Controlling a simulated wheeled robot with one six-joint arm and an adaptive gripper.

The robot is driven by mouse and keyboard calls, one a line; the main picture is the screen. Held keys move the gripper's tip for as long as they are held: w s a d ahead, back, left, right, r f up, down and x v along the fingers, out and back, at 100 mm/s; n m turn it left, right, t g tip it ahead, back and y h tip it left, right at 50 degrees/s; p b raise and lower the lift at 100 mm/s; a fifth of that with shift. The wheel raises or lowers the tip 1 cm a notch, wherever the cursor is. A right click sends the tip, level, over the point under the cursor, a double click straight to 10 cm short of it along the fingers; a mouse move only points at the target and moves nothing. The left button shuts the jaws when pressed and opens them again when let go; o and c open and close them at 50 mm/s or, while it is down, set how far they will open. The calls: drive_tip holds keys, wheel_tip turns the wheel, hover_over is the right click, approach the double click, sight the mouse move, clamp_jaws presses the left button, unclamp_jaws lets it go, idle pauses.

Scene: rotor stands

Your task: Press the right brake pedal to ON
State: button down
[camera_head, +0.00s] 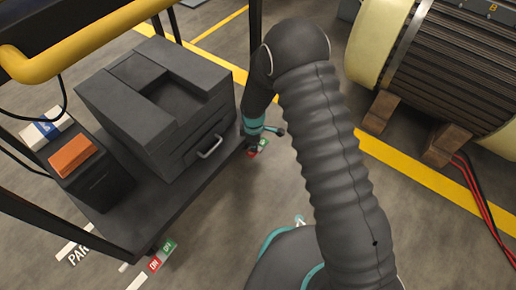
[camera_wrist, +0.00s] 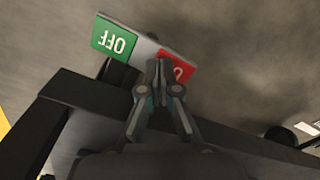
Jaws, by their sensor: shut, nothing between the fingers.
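The right brake pedal (camera_head: 263,144) is a small rocker at the cart's right corner, low by the floor. In the wrist view its green OFF half (camera_wrist: 115,40) is at the left and its red half (camera_wrist: 178,66) at the right. My gripper (camera_wrist: 160,65) is shut and empty, its fingertips in front of the red half and hiding part of its lettering. Whether the tips touch the pedal, and which way it is tilted, I cannot tell. In the head view my gripper (camera_head: 251,145) points down beside the pedal.
The cart (camera_head: 200,175) carries a dark grey box (camera_head: 150,105) with a handle and has a yellow rail (camera_head: 90,45). Another red and green pedal (camera_head: 161,256) is at its near corner. A large motor (camera_head: 440,70) on wooden blocks stands at the right. Floor at the front is clear.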

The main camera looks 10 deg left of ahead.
drive_tip(key=shift+f, duration=0.35)
drive_tip(key=shift+r, duration=0.15)
drive_tip(key=shift+r+p, duration=1.95)
drive_tip(key=shift+r, duration=1.5)
